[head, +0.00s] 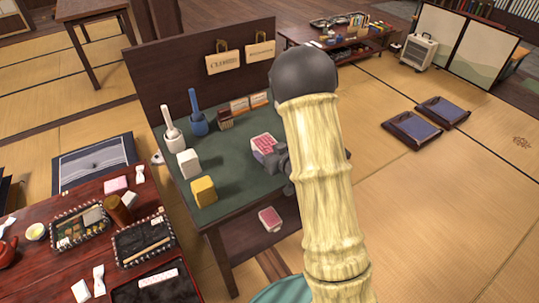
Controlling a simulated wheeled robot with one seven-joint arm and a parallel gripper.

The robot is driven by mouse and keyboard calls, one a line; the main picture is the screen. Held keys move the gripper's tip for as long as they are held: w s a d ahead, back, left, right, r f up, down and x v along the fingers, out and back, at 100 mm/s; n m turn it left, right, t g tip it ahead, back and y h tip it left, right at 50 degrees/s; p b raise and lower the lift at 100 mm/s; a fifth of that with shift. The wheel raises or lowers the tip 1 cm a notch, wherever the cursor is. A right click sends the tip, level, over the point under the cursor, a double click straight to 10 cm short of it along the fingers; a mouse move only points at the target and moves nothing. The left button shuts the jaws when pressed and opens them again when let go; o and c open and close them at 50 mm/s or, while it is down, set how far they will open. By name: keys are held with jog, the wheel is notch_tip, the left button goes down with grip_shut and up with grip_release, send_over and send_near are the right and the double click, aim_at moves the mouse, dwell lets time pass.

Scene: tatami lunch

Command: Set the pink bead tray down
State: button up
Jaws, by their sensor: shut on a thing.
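The pink bead tray (264,142) is a small light tray with pink contents. It is over the green-topped stand (228,172), right of the middle. My gripper (274,156) is shut on its near right edge. I cannot tell whether the tray touches the green top or hangs just above it. My arm hides the right part of the stand and some of the gripper. A similar pink and white item (270,218) lies on the stand's lower shelf.
On the green top stand a white block (188,163), a yellow block (203,191), a white-handled tool (172,133), a blue-handled tool (197,118) and a brown brush (225,119). A dark back panel (180,72) rises behind. The green top's front middle is clear.

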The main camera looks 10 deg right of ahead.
jog(key=shift+f, duration=0.7)
jog(key=shift+w+f, duration=0.1)
jog(key=shift+f, duration=0.1)
jog(key=o, duration=1)
jog(key=shift+o, duration=0.2)
